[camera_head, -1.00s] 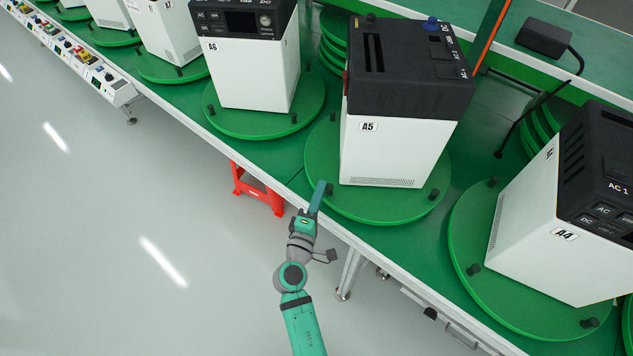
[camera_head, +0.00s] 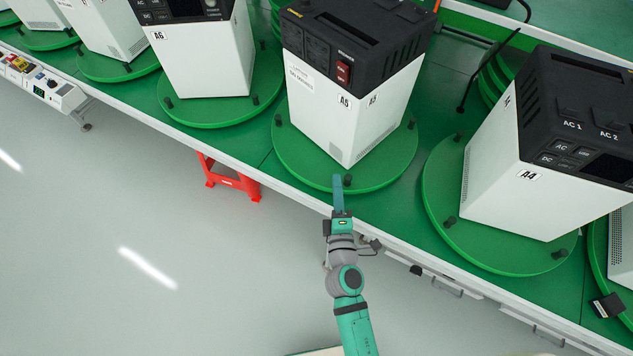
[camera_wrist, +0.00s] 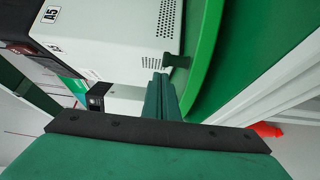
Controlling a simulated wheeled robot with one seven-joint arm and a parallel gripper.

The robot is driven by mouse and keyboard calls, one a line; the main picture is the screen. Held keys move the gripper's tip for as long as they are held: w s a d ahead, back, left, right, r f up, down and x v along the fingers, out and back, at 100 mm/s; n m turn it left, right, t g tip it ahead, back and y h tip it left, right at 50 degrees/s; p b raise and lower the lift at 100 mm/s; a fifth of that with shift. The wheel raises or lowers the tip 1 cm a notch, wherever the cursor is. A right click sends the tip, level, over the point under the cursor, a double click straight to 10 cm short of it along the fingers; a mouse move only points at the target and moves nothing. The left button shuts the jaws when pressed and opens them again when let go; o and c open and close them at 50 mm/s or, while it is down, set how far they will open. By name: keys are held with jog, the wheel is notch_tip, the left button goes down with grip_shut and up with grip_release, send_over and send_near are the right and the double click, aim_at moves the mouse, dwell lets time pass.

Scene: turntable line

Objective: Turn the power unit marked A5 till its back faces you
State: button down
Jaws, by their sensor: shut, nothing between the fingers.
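The power unit marked A5 (camera_head: 352,125) has a white body and black top. It stands on a round green turntable (camera_head: 292,150) with a corner towards me. Its left visible face has a red switch, sockets and a label; its right visible face has a vent. A5 marks show on both sides of that corner. My gripper (camera_head: 338,182) is shut and empty at the turntable's near rim, just left of a dark peg (camera_head: 348,181). In the wrist view the shut fingers (camera_wrist: 156,85) are close beside the peg (camera_wrist: 178,62); I cannot tell whether they touch.
Unit A4 (camera_head: 490,190) stands on its turntable to the right, and unit A6 (camera_head: 205,65) on another to the left. A red stool (camera_head: 228,180) is under the table's edge. The grey floor (camera_head: 80,220) in front is clear at left.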

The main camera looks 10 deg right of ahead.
aim_at(349, 180)
jog(key=shift+s+d, duration=0.25)
jog(key=shift+d, duration=0.6)
jog(key=shift+s+d, duration=0.2)
jog(key=shift+d, duration=0.65)
jog(key=shift+s+d+n+y, duration=0.1)
jog(key=shift+d+n+y, duration=0.65)
jog(key=shift+y, duration=0.4)
jog(key=shift+s+d+n+y, duration=0.1)
jog(key=shift+d+n+y, duration=0.65)
jog(key=shift+y, duration=0.4)
jog(key=shift+d, duration=0.95)
jog(key=shift+w+d, duration=0.1)
jog(key=shift+d, duration=0.65)
jog(key=shift+s, duration=0.2)
